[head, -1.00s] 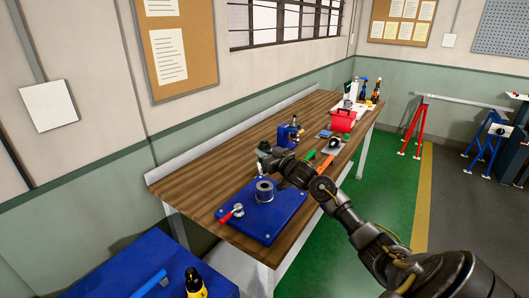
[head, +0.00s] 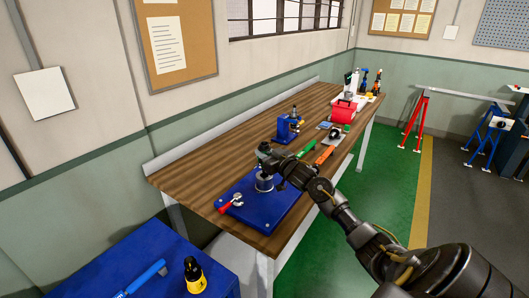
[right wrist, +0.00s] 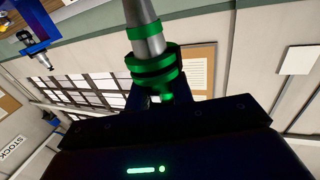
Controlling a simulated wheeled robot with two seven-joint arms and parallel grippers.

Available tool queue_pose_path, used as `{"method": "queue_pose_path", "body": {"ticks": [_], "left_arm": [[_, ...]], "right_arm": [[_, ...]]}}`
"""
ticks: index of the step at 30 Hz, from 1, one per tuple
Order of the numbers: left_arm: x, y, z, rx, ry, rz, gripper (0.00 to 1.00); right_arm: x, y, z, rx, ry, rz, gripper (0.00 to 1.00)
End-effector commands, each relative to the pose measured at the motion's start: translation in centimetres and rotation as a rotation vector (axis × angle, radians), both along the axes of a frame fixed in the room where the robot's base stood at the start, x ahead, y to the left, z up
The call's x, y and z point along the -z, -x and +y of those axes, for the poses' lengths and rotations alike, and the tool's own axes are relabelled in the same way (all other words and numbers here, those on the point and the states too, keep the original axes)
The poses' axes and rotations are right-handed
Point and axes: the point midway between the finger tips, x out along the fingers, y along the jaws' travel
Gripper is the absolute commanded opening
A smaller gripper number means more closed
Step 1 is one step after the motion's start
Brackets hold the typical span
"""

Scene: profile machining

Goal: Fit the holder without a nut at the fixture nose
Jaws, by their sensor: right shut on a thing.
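My right gripper (head: 266,158) is directly over the grey round nose (head: 264,186) of the fixture on the blue plate (head: 275,211). In the right wrist view the gripper (right wrist: 160,98) is shut on a holder (right wrist: 150,45). The holder has a silver shaft, green bands and a dark flange. In the head view the gripper hides the holder and the top of the nose, so I cannot tell whether they touch. My left gripper is not in view.
A red-handled wrench (head: 231,203) lies on the plate's left. A blue stand (head: 287,127), a green-handled tool (head: 307,147), an orange-handled tool (head: 325,155) and a red box (head: 343,112) are farther back on the wooden bench (head: 225,148). A blue cart (head: 125,272) stands at front left.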

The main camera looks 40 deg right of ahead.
Motion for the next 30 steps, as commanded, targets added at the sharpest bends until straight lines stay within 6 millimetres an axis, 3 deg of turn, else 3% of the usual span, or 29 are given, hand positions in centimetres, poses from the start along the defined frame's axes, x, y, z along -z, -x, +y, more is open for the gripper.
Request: {"method": "queue_pose_path", "body": {"ticks": [30], "left_arm": [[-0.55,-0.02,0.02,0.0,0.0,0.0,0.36]], "right_arm": [[-0.19,0.04,0.02,0.0,0.0,-0.003,0.0]]}}
